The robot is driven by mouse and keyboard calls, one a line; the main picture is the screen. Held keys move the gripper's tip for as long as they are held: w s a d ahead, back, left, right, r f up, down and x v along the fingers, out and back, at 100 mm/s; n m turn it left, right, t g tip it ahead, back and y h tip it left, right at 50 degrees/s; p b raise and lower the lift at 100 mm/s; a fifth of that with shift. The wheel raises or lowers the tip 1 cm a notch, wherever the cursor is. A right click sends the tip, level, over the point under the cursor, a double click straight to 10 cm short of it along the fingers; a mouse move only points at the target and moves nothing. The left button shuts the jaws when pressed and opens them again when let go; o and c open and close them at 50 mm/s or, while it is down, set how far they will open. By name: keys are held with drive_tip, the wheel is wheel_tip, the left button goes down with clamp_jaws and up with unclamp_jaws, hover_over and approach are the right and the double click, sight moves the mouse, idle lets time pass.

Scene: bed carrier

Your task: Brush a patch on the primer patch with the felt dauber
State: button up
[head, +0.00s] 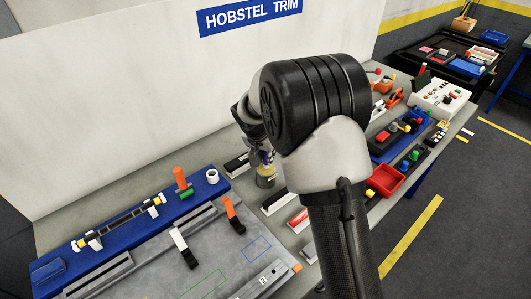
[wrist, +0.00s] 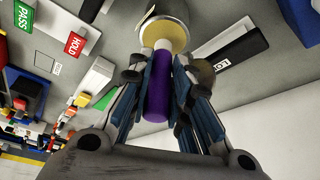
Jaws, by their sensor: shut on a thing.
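My gripper (wrist: 159,72) is shut on the purple handle of the felt dauber (wrist: 157,97). The dauber's pale end reaches over or into a round pot (wrist: 187,20) with a yellow face; I cannot tell whether it touches. In the head view the pot (head: 267,182) stands on the bench beyond my arm, and my gripper is mostly hidden behind my wrist. A grey plate (head: 150,275) at the lower left carries a blue-outlined rectangle (head: 257,249) and a green-outlined one (head: 207,287). I cannot tell which outline is the primer patch.
A blue tray (head: 115,230) with a bar, and an orange-handled clamp (head: 233,212), lie left of the pot. Labelled blocks, including a red HOLD block (wrist: 75,44), are near it. A red bin (head: 385,180) and blue trays stand right. A white panel (head: 150,100) rises behind.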

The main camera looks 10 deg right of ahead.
drive_tip(key=shift+f+b, duration=0.65)
drive_tip(key=shift+b, duration=0.15)
idle(2.5)
drive_tip(key=shift+r+p, duration=1.95)
drive_tip(key=shift+r, duration=1.7)
drive_tip(key=s+n+t+y, duration=0.1)
drive_tip(key=s+n, duration=0.5)
drive_tip(key=s, duration=0.8)
drive_tip(key=shift+s+d+f+n+y, duration=0.15)
drive_tip(key=shift+s+d+n+y, duration=0.2)
drive_tip(key=shift+y, duration=0.35)
